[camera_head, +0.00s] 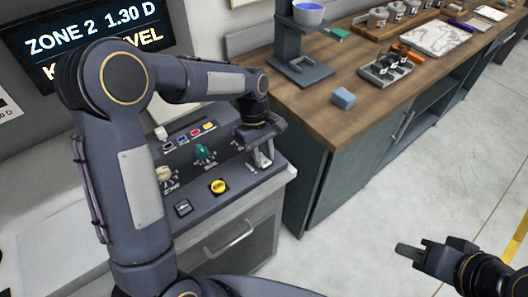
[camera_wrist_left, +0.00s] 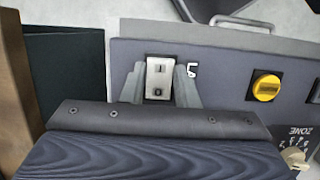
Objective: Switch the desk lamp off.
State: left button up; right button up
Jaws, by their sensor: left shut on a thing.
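A white rocker switch (camera_wrist_left: 158,78) marked I and O is set in the dark control panel (camera_wrist_left: 225,75). A small white lamp-like symbol (camera_wrist_left: 191,70) is printed beside it. My left gripper (camera_wrist_left: 160,85) has one finger on each side of the switch and is shut on it. In the head view my left gripper (camera_head: 262,157) is at the right end of the panel, and its hand partly covers that area. I cannot make out a desk lamp. My right gripper (camera_head: 408,251) is over the floor at lower right, away from the panel; its finger gap is not clear.
A wooden counter (camera_head: 300,100) with a blue block (camera_head: 343,98) stands to the right. The floor (camera_head: 400,190) is clear.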

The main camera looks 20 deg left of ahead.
pick_arm(q)
jog(key=o, duration=1)
jog(key=v, duration=0.8)
jog(key=s+a+m+t, duration=0.2)
jog(key=s+m, duration=0.1)
jog(key=s, duration=0.4)
jog(key=s+a+m+t+h, duration=0.1)
jog(key=s+a+m+t, duration=0.1)
jog(key=s, duration=0.6)
jog(key=s+a+r+m+t, duration=0.1)
jog(key=s+m+t, duration=0.2)
jog(key=s, duration=0.5)
jog(key=shift+a+m, duration=0.3)
jog(key=shift+a, duration=0.1)
